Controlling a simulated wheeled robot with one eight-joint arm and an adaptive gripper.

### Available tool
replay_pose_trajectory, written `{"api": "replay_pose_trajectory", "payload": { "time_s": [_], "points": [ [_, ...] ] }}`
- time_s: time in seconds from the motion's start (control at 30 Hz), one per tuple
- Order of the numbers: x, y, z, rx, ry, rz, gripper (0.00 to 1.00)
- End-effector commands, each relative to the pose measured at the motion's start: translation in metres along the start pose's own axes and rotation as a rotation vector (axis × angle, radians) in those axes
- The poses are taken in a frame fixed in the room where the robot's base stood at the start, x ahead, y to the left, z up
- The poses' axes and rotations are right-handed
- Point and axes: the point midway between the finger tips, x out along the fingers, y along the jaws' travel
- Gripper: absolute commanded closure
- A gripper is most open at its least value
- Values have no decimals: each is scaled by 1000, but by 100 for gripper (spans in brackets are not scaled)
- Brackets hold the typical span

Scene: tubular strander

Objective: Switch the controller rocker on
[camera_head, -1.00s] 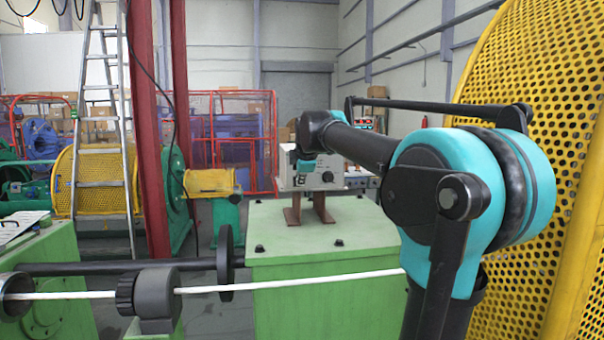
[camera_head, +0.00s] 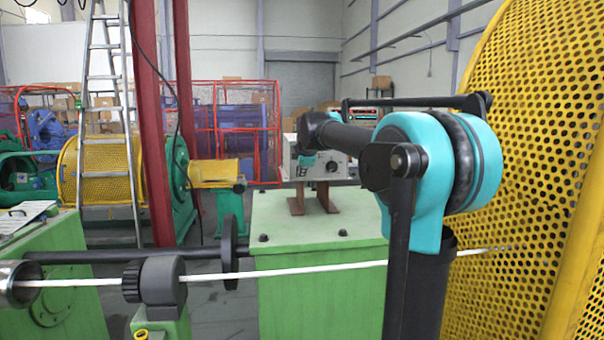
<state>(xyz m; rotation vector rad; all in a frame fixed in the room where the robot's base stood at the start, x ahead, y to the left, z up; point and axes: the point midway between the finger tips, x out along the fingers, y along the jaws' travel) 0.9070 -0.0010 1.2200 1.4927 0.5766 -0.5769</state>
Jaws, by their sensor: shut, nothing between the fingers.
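The controller is a pale box (camera_head: 338,172) on brown-red feet on top of the green cabinet (camera_head: 330,226), near the middle of the head view. A dark round knob shows on its front. I cannot make out the rocker; it is too small or hidden behind my arm. My gripper (camera_head: 303,170) is small and dark there, shut and empty, close to the box front. I cannot tell whether it touches the box.
A white cable (camera_head: 300,271) runs across the front through a black roller (camera_head: 160,287). A yellow perforated guard (camera_head: 530,130) stands close on the right. A ladder (camera_head: 108,120) and red columns (camera_head: 152,120) stand at the left. The green cabinet's front top is mostly clear.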

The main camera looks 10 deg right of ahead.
Motion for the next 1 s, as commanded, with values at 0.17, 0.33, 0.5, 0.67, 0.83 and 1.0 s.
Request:
{"api": "replay_pose_trajectory", "payload": {
  "time_s": [0.17, 0.33, 0.5, 0.67, 0.83, 1.0],
  "points": [
    [4, 1, 0, 0, -1, 53, 100],
    [4, 1, 0, 0, 0, 52, 100],
    [1, 4, 0, 0, 0, 52, 100],
    [-4, 10, 0, 0, 0, 52, 100],
    [-7, 12, 0, 0, 0, 51, 100],
    [-7, 12, 0, 0, 0, 51, 100]
  ]
}}
